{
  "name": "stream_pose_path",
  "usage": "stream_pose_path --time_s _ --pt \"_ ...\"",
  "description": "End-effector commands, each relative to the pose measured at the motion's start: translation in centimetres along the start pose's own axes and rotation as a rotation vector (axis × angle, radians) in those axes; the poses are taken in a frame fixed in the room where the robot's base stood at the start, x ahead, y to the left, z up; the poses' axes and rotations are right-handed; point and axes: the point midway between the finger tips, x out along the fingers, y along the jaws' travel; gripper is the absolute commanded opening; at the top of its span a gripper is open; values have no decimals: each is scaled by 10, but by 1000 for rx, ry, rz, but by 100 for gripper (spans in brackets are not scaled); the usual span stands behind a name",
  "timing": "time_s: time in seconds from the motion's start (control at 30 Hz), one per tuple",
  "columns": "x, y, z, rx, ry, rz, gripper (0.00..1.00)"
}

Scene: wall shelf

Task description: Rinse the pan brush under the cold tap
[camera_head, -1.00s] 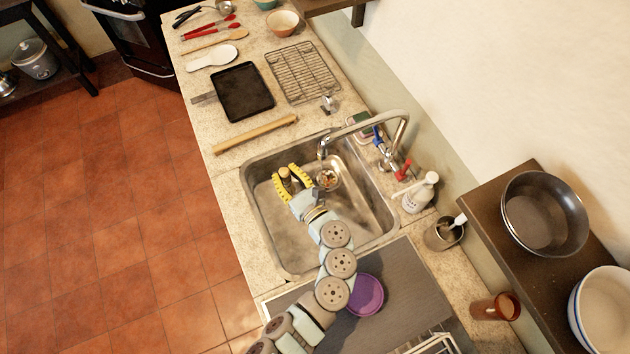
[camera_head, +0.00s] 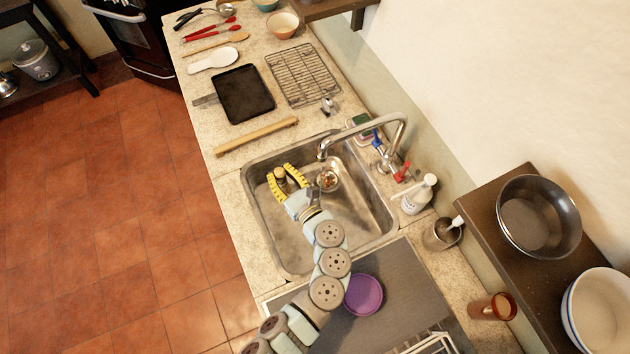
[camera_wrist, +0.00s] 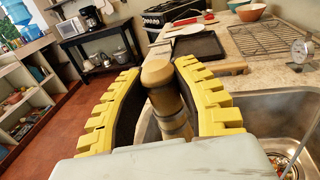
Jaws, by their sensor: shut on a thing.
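My gripper (camera_head: 280,171) has yellow ridged fingers and is over the left part of the steel sink (camera_head: 290,252). It is shut on the pan brush (camera_head: 281,184), a wooden piece with a rounded top, upright between the fingers in the wrist view (camera_wrist: 158,78). The brush's lower end is hidden. The tap (camera_head: 352,131) has a curved spout ending at the sink's far side, right of and apart from my gripper. A blue handle (camera_head: 376,138) and a red handle (camera_head: 402,172) are at its base. I see no water running from the spout.
The drain basket (camera_head: 327,179) holds scraps. A rolling pin (camera_head: 256,136), dark tray (camera_head: 246,93) and wire rack (camera_head: 303,74) lie beyond the sink. A soap bottle (camera_head: 419,195) stands right of it. A purple bowl (camera_head: 363,295) sits on the grey mat (camera_head: 405,285).

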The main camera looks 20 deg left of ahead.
Motion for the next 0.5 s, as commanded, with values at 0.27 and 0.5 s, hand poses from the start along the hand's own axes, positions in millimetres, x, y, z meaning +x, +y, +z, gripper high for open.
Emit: stream_pose_path --time_s 0.27,0.5 --pt "10 14 18 0 0 1 0" --pt "19 27 30 1 0 2 0"
